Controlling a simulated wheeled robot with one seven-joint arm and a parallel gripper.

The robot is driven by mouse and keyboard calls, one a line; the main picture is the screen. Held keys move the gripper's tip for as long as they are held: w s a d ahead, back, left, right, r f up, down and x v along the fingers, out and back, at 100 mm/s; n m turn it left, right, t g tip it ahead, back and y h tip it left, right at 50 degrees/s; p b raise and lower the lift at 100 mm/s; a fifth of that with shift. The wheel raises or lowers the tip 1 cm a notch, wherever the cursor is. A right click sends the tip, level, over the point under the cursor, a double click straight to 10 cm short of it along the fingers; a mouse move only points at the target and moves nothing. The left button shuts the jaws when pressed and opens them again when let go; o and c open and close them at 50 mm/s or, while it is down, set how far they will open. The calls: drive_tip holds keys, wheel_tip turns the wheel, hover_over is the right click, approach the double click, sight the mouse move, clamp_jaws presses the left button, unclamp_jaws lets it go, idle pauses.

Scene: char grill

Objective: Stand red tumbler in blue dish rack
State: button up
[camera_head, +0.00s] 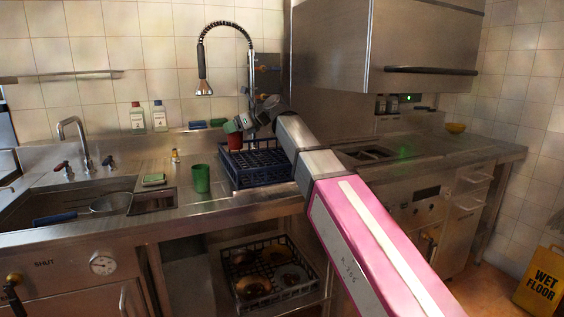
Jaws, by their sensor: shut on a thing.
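The red tumbler (235,142) is upright at the back left of the blue dish rack (262,180). My gripper (234,128) reaches over the rack from the right and is shut on the tumbler near its rim. The fingers partly hide the tumbler's top. I cannot tell whether its base touches the rack floor or hangs a little above it. The rack is dark blue with an open grid and stands on the steel counter. The rest of the rack looks empty, though my arm covers its right side.
A green tumbler (201,179) stands left of the rack, near the counter's front. A spring-hose tap (203,85) hangs behind. Two bottles (138,117) stand by the wall. A sink (75,203) is at left. A lower shelf holds another rack (234,292) with dishes.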

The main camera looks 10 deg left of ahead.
drive_tip(key=shift+w+d+f, duration=0.95)
drive_tip(key=shift+w+f, duration=0.85)
drive_tip(key=shift+w, duration=0.05)
drive_tip(key=shift+w+d+f, duration=0.9)
drive_tip(key=shift+w+f, duration=0.9)
drive_tip(key=shift+f, duration=0.05)
drive_tip(key=shift+w+d+f, duration=0.95)
drive_tip(key=shift+w+f, duration=0.85)
drive_tip(key=shift+w, duration=0.05)
drive_tip(key=shift+f, duration=0.1)
drive_tip(key=o, duration=0.9)
drive_tip(key=v, duration=1.2)
drive_tip(key=shift+s, duration=0.25)
